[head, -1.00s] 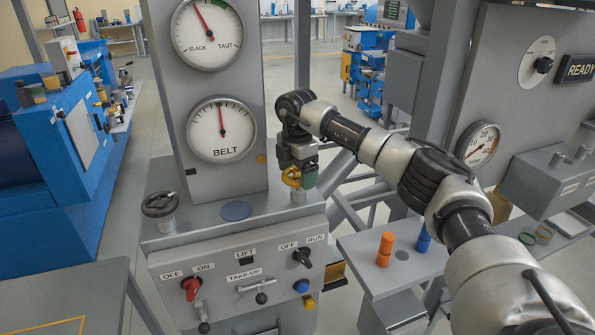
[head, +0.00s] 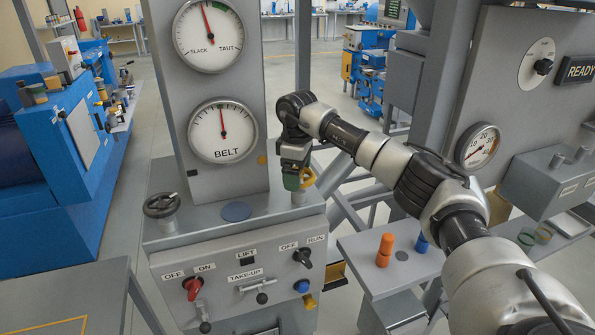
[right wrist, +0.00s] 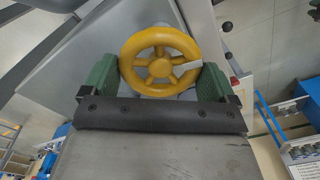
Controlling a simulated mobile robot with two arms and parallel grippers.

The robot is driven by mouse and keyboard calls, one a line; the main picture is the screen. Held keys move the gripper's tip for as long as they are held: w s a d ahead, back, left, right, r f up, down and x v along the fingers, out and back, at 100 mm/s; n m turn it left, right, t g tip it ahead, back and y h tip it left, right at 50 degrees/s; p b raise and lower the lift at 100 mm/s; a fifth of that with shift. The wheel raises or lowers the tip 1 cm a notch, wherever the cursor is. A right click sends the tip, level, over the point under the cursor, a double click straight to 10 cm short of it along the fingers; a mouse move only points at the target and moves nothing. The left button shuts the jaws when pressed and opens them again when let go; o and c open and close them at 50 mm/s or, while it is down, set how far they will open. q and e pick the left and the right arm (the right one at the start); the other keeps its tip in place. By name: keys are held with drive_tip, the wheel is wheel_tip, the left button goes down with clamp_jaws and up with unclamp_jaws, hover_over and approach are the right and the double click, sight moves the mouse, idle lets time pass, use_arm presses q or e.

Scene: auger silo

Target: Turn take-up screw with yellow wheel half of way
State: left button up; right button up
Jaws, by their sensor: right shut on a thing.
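The yellow wheel (right wrist: 160,62) sits between the green fingers of my right gripper (right wrist: 158,80) in the right wrist view, and the fingers are shut on its rim. The wheel has several spokes and a pale mark on its right side. In the head view the wheel (head: 307,177) is partly hidden by my right gripper (head: 298,178), at the right end of the console top. The upper dial (head: 208,33) marked SLACK and TAUT has its needle a little left of straight up. My left gripper is not in view.
A dark handwheel (head: 162,204) stands at the console's left end. The console front (head: 240,270) carries a red switch (head: 192,288), a black switch (head: 302,258) and levers. The BELT dial (head: 222,130) points about straight up. Orange (head: 385,250) and blue pegs stand on a shelf at right.

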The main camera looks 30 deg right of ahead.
drive_tip(key=shift+w+r+m, duration=0.1)
drive_tip(key=shift+r+m, duration=0.15)
drive_tip(key=shift+m, duration=0.45)
drive_tip(key=o, duration=0.5)
drive_tip(key=shift+o, duration=0.8)
drive_tip(key=shift+f, duration=0.1)
drive_tip(key=shift+r, duration=0.55)
wheel_tip(320, 180, up, 10)
drive_tip(key=b, duration=0.3)
drive_tip(key=shift+f, duration=0.1)
